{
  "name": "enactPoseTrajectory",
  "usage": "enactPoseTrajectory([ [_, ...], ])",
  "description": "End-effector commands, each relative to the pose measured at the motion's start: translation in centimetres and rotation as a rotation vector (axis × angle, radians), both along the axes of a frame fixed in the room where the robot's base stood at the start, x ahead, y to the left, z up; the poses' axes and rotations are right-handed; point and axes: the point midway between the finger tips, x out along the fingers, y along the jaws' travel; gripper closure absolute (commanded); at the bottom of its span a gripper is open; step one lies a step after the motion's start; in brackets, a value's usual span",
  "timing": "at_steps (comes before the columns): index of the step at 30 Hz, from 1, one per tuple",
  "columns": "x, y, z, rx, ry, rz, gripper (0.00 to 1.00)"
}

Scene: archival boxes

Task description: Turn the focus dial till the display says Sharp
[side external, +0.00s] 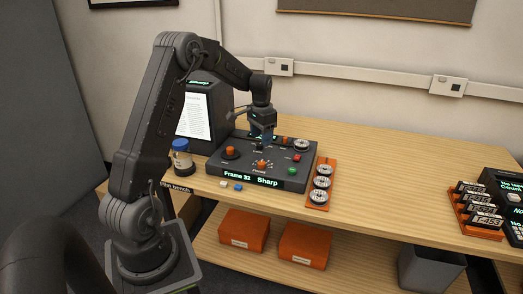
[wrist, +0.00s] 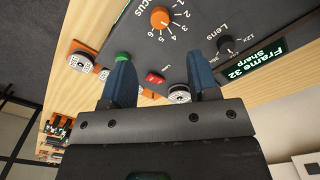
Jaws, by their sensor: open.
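The orange focus dial (side external: 262,163) sits near the front middle of the dark control panel (side external: 228,168). In the wrist view the focus dial (wrist: 159,17) has a white number scale around it, and nothing holds it. The display (side external: 252,179) on the panel's front reads "Frame 32 Sharp"; a display with the same words (wrist: 258,60) shows in the wrist view. My gripper (side external: 262,137) is above the back part of the panel, behind the focus dial. Its two blue fingers (wrist: 159,57) are apart with nothing between them that they grip.
The panel also has a Lens knob (wrist: 226,46), a green button (side external: 292,170), a red button (side external: 296,157) and another orange knob (side external: 231,152). A lit screen (side external: 194,115) stands behind. An orange rack of reels (side external: 321,183) lies to the right; bare bench lies beyond it.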

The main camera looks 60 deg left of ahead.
Motion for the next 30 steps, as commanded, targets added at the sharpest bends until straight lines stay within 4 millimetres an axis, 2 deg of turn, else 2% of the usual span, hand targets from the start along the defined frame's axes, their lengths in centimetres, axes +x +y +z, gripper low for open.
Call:
enactPoseTrajectory([
  [1, 0.0, 0.0, 1.0, 0.002, -0.003, 0.0, 0.45],
  [6, 0.0, 0.0, 2.9, 0.001, -0.001, 0.0, 0.45],
  [20, 0.0, -0.2, 3.6, 0.001, -0.002, -0.002, 0.45],
  [23, 0.0, -1.8, 4.9, 0.013, -0.017, -0.009, 0.45],
  [25, -0.1, -3.9, 6.5, 0.027, -0.039, -0.019, 0.45],
  [30, -1.9, -11.4, 11.1, 0.067, -0.119, -0.045, 0.45],
])
